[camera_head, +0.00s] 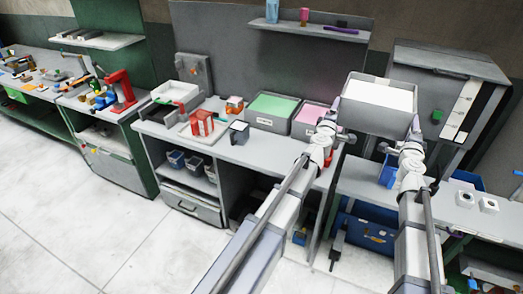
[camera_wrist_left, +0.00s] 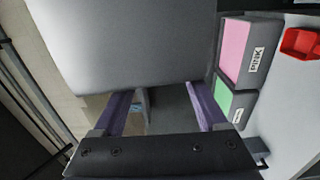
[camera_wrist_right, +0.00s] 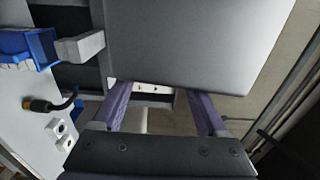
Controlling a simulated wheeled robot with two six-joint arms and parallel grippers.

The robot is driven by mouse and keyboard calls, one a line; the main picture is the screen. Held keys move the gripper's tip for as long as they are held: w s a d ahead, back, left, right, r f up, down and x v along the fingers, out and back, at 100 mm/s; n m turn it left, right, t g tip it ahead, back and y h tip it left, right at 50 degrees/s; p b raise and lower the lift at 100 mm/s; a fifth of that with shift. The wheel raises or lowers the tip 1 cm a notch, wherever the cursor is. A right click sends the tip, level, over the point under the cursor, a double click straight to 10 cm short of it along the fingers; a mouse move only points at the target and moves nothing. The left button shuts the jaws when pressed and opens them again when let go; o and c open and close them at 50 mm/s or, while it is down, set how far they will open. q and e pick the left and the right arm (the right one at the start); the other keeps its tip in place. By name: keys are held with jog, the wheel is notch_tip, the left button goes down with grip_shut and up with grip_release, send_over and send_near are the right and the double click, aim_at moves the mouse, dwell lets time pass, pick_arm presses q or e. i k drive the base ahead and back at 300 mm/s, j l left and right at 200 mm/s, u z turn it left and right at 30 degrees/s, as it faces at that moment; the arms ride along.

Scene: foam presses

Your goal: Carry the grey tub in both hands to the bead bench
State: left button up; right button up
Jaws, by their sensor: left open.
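The grey tub (camera_head: 378,125), with a white filling, is at the upper right of the head view, between my two grippers. My left gripper (camera_head: 333,108) is at its left side and my right gripper (camera_head: 414,128) at its lower right corner. In the left wrist view the tub's plain grey surface (camera_wrist_left: 130,40) lies just past the spread purple fingers. The right wrist view also shows its grey surface (camera_wrist_right: 190,45) beyond spread fingers. Both grippers look open; contact with the tub is unclear. I cannot tell which bench is the bead bench.
A green-filled tub (camera_head: 271,108) and a pink-filled tub (camera_head: 313,117) stand on the middle bench. A grey cabinet (camera_head: 440,75) stands behind at right. Blue bins sit under the right bench. The floor (camera_head: 70,200) at left is clear.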

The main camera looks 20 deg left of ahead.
aim_at(276, 155)
jog(key=i+j, duration=0.1)
jog(key=j, duration=0.4)
jog(key=i+j, duration=0.1)
jog(key=j, duration=0.4)
jog(key=i+j, duration=0.1)
jog(key=j, duration=0.4)
jog(key=i+j, duration=0.1)
jog(key=j, duration=0.4)
